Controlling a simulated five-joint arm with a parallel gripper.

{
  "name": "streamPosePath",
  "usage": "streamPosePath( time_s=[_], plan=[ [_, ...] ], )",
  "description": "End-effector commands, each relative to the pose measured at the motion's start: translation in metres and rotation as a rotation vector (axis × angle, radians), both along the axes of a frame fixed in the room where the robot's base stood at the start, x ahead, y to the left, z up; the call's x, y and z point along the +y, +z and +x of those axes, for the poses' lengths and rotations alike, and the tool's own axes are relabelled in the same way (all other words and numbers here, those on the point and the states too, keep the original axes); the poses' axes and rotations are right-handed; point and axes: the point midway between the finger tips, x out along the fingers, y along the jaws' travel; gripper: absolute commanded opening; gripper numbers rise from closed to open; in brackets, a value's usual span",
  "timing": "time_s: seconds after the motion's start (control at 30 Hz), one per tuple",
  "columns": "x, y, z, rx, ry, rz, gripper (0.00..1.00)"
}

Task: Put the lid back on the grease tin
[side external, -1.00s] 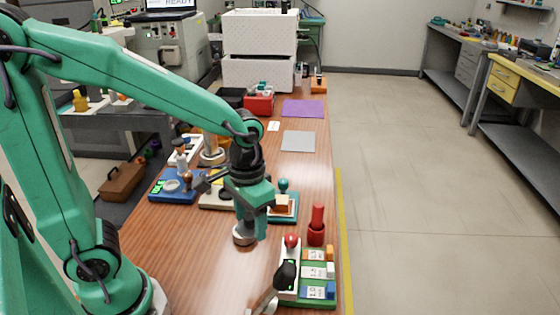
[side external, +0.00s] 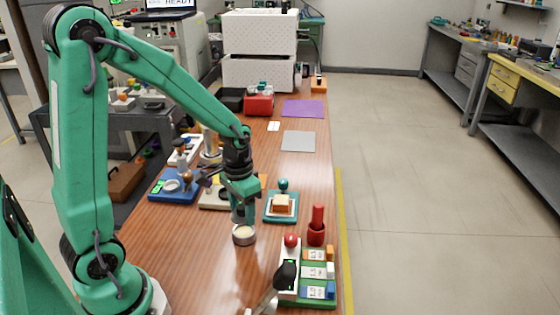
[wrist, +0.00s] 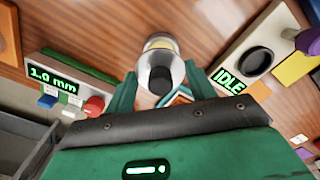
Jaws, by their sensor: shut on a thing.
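The grease tin (side external: 243,235) stands on the wooden bench, a short round tin with a pale cream top showing. My gripper (side external: 243,218) is just above it, pointing down. In the wrist view my gripper (wrist: 160,82) has its fingers on either side of the grey lid (wrist: 174,66) with a dark knob, and is shut on it. The tin's yellowish contents and rim (wrist: 160,40) show past the lid's edge. The lid looks slightly offset from the tin in that view. I cannot tell whether lid and tin touch.
A teal-based stand (side external: 281,206) with a tan block is right of the tin. A blue device (side external: 172,187) is to the left. Bare bench lies around the tin.

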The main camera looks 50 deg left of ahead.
Motion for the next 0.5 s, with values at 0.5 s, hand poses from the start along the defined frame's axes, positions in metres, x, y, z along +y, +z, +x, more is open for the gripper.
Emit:
streamPosePath(
  time_s=[0.5],
  plan=[
    [0.002, -0.025, 0.000, 0.004, -0.001, -0.001, 0.33]
  ],
)
